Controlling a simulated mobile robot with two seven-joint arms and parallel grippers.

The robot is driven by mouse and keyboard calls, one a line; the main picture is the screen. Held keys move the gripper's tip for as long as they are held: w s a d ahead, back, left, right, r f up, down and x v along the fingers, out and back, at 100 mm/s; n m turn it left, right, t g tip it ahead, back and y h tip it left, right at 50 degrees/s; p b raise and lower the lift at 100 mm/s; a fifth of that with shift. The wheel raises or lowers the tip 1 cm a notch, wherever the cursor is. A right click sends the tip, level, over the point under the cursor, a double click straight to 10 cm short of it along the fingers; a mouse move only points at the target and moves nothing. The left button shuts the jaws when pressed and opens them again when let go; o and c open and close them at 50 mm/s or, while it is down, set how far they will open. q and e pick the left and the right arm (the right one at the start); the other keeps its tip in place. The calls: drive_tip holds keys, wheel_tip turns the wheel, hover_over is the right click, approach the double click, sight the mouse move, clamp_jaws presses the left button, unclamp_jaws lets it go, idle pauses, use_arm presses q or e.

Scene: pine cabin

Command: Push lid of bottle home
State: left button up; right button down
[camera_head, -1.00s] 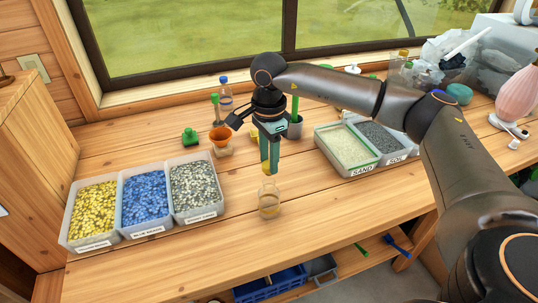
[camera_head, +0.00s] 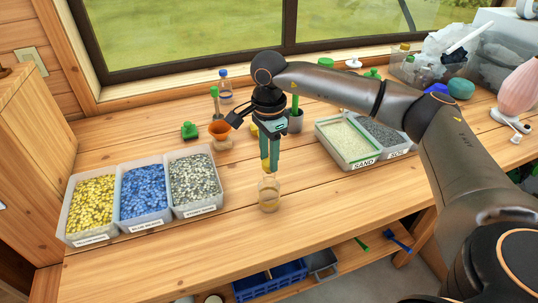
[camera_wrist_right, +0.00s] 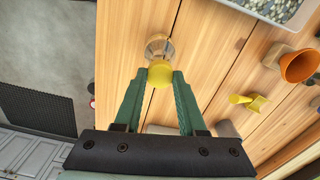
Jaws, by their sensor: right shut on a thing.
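A clear glass bottle (camera_head: 268,196) stands upright near the front middle of the workbench. It also shows in the right wrist view (camera_wrist_right: 158,44), just beyond the fingertips. My right gripper (camera_head: 268,166) points down over the bottle and is shut on a yellow lid (camera_wrist_right: 160,74). In the head view the lid (camera_head: 266,169) is at the bottle's mouth. In the wrist view it overlaps the near side of the bottle's rim; I cannot tell whether it is seated or just above. My left gripper is not in view.
Trays of yellow, blue (camera_head: 143,193) and grey pebbles stand left of the bottle. Sand (camera_head: 349,144) and soil trays stand to the right. Behind are an orange funnel (camera_head: 219,129), a green item (camera_head: 189,130) and a small blue-capped bottle (camera_head: 225,88). The bench in front is clear.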

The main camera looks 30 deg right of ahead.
drive_tip(key=shift+f, duration=0.15)
drive_tip(key=shift+f+b, duration=0.85)
drive_tip(key=shift+f, duration=0.2)
drive_tip(key=shift+r, duration=0.1)
drive_tip(key=shift+r+p, duration=0.7)
drive_tip(key=shift+r, duration=0.2)
drive_tip(key=shift+f, duration=0.1)
idle(0.6)
drive_tip(key=shift+f+b, duration=0.65)
drive_tip(key=shift+f, duration=0.1)
drive_tip(key=shift+f, duration=0.2)
